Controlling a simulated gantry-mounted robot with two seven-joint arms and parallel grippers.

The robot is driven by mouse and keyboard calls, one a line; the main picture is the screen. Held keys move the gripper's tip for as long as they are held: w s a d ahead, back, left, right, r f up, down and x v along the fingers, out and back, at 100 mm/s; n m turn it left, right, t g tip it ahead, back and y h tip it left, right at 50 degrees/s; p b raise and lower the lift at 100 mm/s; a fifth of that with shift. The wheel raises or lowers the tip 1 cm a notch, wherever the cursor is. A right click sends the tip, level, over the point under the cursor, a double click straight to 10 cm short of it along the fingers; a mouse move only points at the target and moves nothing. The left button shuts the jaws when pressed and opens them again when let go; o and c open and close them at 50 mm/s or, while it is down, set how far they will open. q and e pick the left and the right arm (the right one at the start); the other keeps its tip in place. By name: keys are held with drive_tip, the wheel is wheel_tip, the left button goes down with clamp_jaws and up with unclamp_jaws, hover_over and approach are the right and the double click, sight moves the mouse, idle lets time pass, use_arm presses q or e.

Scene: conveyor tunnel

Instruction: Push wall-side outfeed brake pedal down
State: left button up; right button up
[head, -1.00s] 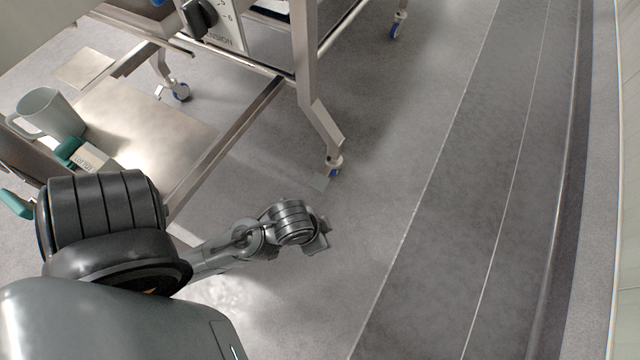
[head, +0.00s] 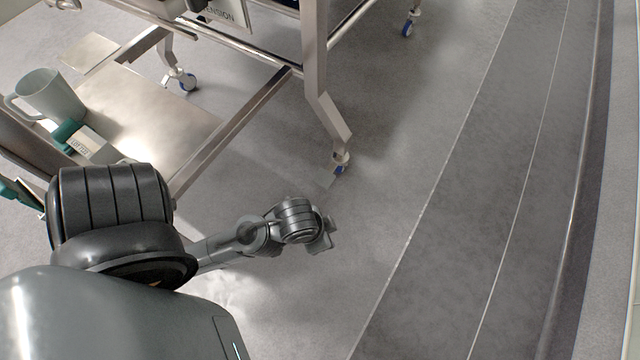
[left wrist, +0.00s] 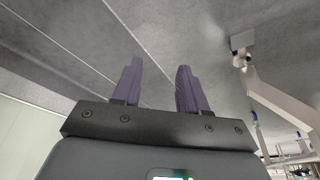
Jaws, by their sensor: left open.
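A small flat grey brake pedal (head: 326,180) sticks out from the blue-and-steel caster (head: 341,165) at the foot of the nearest steel frame leg. In the left wrist view the pedal (left wrist: 243,40) is a grey plate at the upper right, beyond and to the side of the fingers. My left gripper (head: 327,235) hangs over the floor, just below the pedal in the head view and apart from it. Its two purple fingers (left wrist: 159,66) are spread with nothing between them. In the head view my wrist hides most of them. My right gripper is in neither current view.
The steel conveyor frame (head: 316,60) stands at upper left, with a lower shelf (head: 150,115) holding a grey mug (head: 48,95) and a green-and-white item (head: 85,140). Another caster (head: 407,28) is farther back. Open floor lies right of the leg, up to the wall-side strip.

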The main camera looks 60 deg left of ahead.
use_arm(q)
drive_tip(key=shift+d, duration=0.1)
drive_tip(key=shift+w+f, duration=0.1)
drive_tip(key=shift+f, duration=0.1)
drive_tip(key=c, duration=0.4)
drive_tip(key=w+a+f+m+p, duration=0.1)
drive_tip(key=w+m, duration=0.1)
drive_tip(key=w+f+m+p, duration=0.2)
drive_tip(key=m, duration=0.1)
drive_tip(key=w+a+f+m+y+p, duration=0.1)
drive_tip(key=w+f+m, duration=0.1)
drive_tip(key=m, duration=0.1)
drive_tip(key=shift+w+a+f, duration=0.1)
drive_tip(key=shift+a, duration=0.2)
clamp_jaws()
drive_tip(key=m+g+p, duration=0.4)
drive_tip(key=m+p, duration=0.6)
drive_tip(key=m, duration=1)
hover_over(321, 181)
wheel_tip(321, 181, down, 6)
drive_tip(key=shift+h, duration=0.4)
wheel_tip(321, 181, down, 13)
drive_tip(key=b, duration=1)
